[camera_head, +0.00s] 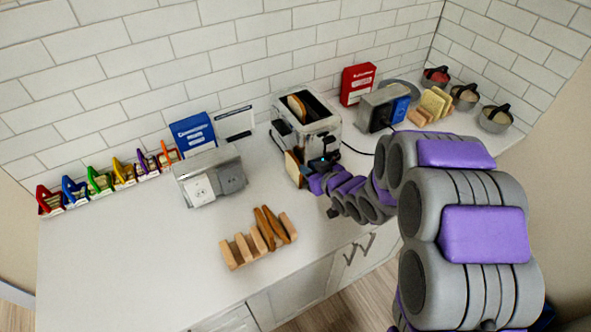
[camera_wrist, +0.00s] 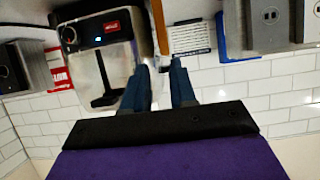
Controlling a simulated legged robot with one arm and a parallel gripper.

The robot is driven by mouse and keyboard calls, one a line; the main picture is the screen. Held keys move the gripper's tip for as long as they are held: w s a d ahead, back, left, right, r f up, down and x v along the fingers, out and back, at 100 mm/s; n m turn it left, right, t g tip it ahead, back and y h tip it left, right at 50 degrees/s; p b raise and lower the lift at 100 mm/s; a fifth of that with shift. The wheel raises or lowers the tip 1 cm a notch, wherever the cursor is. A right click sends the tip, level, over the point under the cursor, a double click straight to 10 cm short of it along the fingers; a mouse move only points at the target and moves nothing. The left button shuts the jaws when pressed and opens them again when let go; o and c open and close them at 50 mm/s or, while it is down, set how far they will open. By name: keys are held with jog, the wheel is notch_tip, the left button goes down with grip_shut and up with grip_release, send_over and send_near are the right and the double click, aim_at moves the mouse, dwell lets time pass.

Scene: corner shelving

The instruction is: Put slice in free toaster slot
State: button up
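The silver toaster (camera_head: 322,124) stands on the counter near the back wall. A bread slice (camera_head: 297,106) sticks up from its left slot; the other slot shows dark, with no bread visible. My gripper (camera_head: 311,180) is low at the toaster's front left. It is closed around another slice (camera_head: 292,168), which stands upright, edge-on, beside the toaster. In the wrist view my gripper's blue fingers (camera_wrist: 162,68) are on either side of this slice (camera_wrist: 160,28). The toaster's front (camera_wrist: 105,55), with its dark lever, lies just left of it, apparently upside down. The fingertip contact is partly hidden.
A wooden rack (camera_head: 240,250) with brown slices stands at the front. A wall-socket-like grey box (camera_head: 212,182) and blue box (camera_head: 193,132) are left of the toaster. A red box (camera_head: 357,84) and second grey appliance (camera_head: 380,108) are right. Colored clips line the far left.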

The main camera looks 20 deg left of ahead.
aim_at(298, 163)
jog(key=x, duration=0.4)
jog(key=shift+s+a+r, duration=0.15)
jog(key=shift+s+a, duration=0.1)
jog(key=b+x, duration=0.1)
jog(key=x, duration=0.3)
jog(key=shift+w+b, duration=0.1)
jog(key=shift+b, duration=0.2)
jog(key=shift+w+a, duration=0.1)
jog(key=shift+a, duration=0.25)
jog(key=shift+d, duration=0.25)
grip_shut()
